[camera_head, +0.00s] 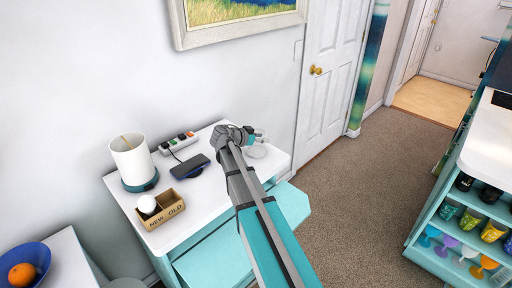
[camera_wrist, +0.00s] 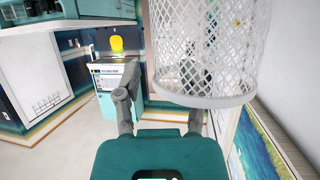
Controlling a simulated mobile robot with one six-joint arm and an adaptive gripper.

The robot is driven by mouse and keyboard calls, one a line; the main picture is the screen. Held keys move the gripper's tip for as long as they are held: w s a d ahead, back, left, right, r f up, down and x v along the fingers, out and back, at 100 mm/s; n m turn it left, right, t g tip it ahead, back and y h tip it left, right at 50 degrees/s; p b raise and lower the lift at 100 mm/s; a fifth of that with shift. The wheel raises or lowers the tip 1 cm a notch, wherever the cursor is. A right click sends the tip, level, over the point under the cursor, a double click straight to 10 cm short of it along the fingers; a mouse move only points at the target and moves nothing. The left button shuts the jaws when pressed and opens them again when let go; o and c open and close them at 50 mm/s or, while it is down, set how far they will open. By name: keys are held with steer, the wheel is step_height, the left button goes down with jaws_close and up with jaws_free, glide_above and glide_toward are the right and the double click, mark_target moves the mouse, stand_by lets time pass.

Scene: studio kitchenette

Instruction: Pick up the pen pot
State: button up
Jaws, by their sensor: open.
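A white wire-mesh cylinder, seemingly the pen pot (camera_wrist: 212,45), fills the upper right of the wrist view, cut off at the top edge. My gripper (camera_wrist: 160,82) is open, with one finger on each side of the picture's middle. The left finger is clear of the mesh. The right finger shows partly through the mesh; whether it touches cannot be told. No pens can be made out. In the head view my gripper (camera_head: 240,133) is over the back right of the white-topped table (camera_head: 218,205), and I cannot make out the pot there.
On the table are a lamp (camera_head: 131,158), a power strip (camera_head: 179,142), a dark phone on a stand (camera_head: 189,166), and a NEW/OLD box (camera_head: 163,211) with a white bulb (camera_head: 147,204). Looped white cable (camera_head: 258,150) lies beside my gripper. The wall is close behind.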

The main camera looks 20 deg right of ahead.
steer(key=shift+c, duration=0.2)
stand_by(0.3)
jaws_close()
